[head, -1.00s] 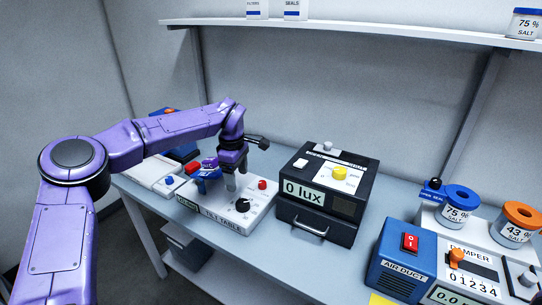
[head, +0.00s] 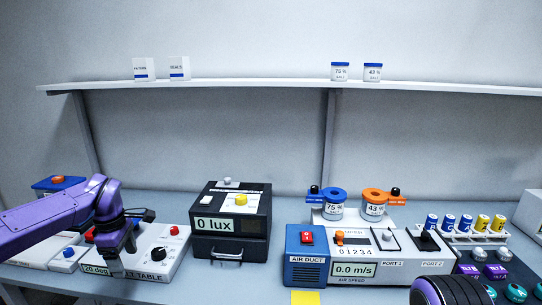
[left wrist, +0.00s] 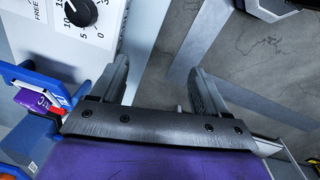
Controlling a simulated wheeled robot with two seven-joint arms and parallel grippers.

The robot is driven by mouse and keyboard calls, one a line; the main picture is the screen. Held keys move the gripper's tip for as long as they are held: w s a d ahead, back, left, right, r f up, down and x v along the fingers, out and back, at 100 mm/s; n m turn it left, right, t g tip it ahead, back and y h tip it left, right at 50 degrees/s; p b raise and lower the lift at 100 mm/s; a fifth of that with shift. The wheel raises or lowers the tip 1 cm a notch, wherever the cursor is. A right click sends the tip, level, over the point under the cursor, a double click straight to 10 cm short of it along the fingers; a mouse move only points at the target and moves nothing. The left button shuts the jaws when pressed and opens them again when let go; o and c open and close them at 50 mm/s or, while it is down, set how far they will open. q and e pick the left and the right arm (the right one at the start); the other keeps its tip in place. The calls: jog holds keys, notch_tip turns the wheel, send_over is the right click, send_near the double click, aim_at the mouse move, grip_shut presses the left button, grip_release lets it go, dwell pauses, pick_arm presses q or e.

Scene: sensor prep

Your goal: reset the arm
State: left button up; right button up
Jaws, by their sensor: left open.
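My left arm is purple and comes in from the left in the head view. Its dark gripper (head: 122,246) hangs over the front of the white tilt table box (head: 172,268), left of the black dial (head: 158,253). In the left wrist view the two fingers of this gripper (left wrist: 163,88) stand apart with nothing between them. A blue holder (left wrist: 22,74) with a purple piece (left wrist: 36,101) in it shows left of the fingers. My right gripper is not seen; a dark and purple round arm part of mine shows at the bottom right of the head view.
A black lux box (head: 258,222) stands right of the tilt table. Farther right are a blue air duct unit (head: 304,268), two salt jars (head: 334,204) and a rack of small vials (head: 466,237). A shelf (head: 250,83) runs above. Bare bench lies before the lux box.

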pick_arm(q)
jog(key=s+d+f+m+t+y+b, duration=0.1)
jog(key=s+d+f+m+y, duration=0.15)
jog(key=s+f, duration=0.45)
jog(key=s+d+f+m+t+y+b, duration=0.1)
jog(key=s+f+m+y, duration=0.15)
jog(key=f, duration=0.85)
jog(key=s+d+f+m+t+y+b, duration=0.1)
jog(key=s+d+f+m+y, duration=0.15)
jog(key=s+f, duration=0.45)
jog(key=s+f+m+h, duration=0.1)
jog(key=s+f, duration=0.2)
jog(key=s, duration=0.4)
jog(key=s+d+f+m+h, duration=0.1)
jog(key=s+f, duration=0.3)
jog(key=s, duration=0.4)
jog(key=s+f+m+h, duration=0.2)
jog(key=s+f+m, duration=0.1)
jog(key=s, duration=0.4)
jog(key=shift+s+d+f+b, duration=0.25)
jog(key=shift+f+b, duration=0.1)
jog(key=shift+b, duration=0.1)
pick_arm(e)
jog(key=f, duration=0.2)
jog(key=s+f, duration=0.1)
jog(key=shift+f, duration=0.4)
